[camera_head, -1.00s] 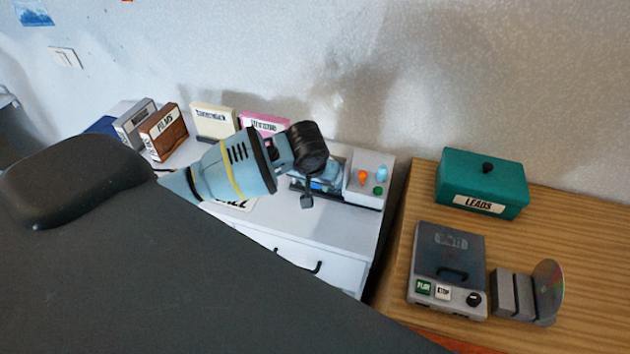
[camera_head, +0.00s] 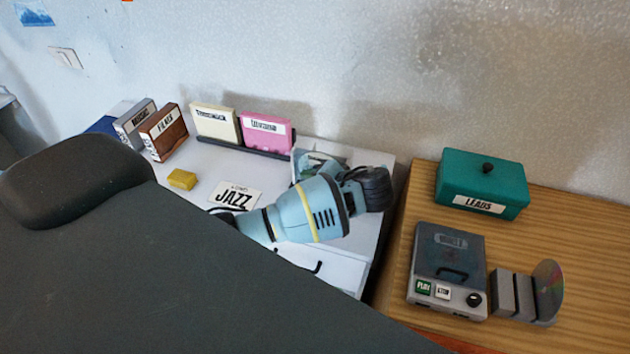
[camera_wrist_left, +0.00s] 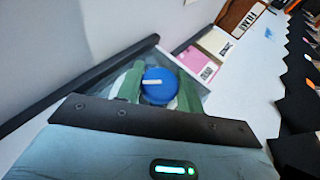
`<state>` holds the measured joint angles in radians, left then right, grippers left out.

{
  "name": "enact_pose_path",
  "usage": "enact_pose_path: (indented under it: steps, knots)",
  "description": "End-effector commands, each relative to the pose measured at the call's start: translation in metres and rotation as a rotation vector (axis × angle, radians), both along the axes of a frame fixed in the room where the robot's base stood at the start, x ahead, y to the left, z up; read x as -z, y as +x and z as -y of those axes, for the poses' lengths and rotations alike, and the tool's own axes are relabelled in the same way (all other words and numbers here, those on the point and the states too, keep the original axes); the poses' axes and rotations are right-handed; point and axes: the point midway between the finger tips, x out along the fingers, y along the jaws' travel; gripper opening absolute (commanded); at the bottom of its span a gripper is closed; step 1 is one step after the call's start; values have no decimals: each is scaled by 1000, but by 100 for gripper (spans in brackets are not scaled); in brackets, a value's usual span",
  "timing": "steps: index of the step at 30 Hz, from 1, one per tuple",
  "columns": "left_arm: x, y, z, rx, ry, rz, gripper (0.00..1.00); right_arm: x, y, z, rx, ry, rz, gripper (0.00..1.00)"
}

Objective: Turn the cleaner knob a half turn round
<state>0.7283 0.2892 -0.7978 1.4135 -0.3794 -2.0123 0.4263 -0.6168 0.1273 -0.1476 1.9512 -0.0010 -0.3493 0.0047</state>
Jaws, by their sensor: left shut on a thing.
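The cleaner (camera_head: 372,157) stands at the right end of the white cabinet, largely covered by my left arm in the head view. Its blue knob (camera_wrist_left: 158,80) with a white pointer mark shows in the left wrist view, between the two green finger pads of my left gripper (camera_wrist_left: 158,90). The gripper is shut on the knob, with a pad on either side. The white mark lies roughly across the picture. In the head view the left fingers and the knob are hidden behind my blue wrist. My right gripper is in neither view.
Pink (camera_head: 266,132) and cream (camera_head: 216,122) cases stand in a dark rack left of the cleaner. A yellow block (camera_head: 182,179) and a JAZZ card (camera_head: 236,194) lie on the cabinet. A disc player (camera_head: 449,262) and teal LEADS box (camera_head: 482,180) stand on the wooden table.

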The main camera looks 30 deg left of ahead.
Motion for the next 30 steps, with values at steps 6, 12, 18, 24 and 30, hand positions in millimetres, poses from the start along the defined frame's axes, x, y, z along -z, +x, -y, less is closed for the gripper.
enact_pose_path:
  steps: [6,12,18,24,30]
  knots:
    - [2,-1,1,-2,174,-46,14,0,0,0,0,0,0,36]
    - [2,0,0,1,341,-86,14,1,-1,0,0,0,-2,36]
    - [1,0,0,1,472,-116,14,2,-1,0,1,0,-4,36]
    - [1,0,0,3,556,-137,14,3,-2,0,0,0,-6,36]
    - [1,0,-1,2,595,-145,14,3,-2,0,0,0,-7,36]
